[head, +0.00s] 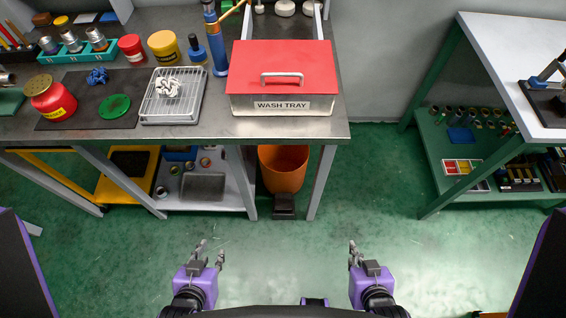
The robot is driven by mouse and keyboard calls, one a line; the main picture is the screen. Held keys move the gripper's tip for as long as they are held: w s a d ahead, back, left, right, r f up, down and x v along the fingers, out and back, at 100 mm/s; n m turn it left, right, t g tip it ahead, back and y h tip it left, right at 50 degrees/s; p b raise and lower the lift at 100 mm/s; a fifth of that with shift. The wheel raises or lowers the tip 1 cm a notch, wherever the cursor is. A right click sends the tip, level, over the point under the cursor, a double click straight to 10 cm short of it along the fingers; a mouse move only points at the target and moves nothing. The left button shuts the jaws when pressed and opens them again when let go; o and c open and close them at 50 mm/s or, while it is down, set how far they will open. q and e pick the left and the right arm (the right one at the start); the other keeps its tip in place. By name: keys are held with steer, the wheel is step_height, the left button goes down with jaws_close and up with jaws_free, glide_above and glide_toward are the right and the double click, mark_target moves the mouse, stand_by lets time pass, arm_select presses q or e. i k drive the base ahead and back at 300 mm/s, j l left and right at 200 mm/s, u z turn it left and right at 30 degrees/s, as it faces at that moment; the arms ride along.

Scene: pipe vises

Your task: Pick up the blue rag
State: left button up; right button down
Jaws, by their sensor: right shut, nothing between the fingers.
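The blue rag (97,76) is a small crumpled cloth on a dark mat (75,118) at the left of the steel bench. It lies behind a green round lid (115,106) and to the right of a red can (50,96). My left gripper (210,252) is low in front of the bench, over the floor, far from the rag. Its fingers are apart with nothing between them. My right gripper (353,252) is also over the floor, further right, shut and empty.
A wire rack (187,111) with a crumpled white cloth (168,87) stands right of the mat. A red-lidded wash tray (282,85) sits at the bench's right end. Jars and a blue pump (215,45) stand behind. An orange bin (283,168) is below. The floor before me is clear.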

mark_target(97, 75)
steer(key=u, duration=1.3)
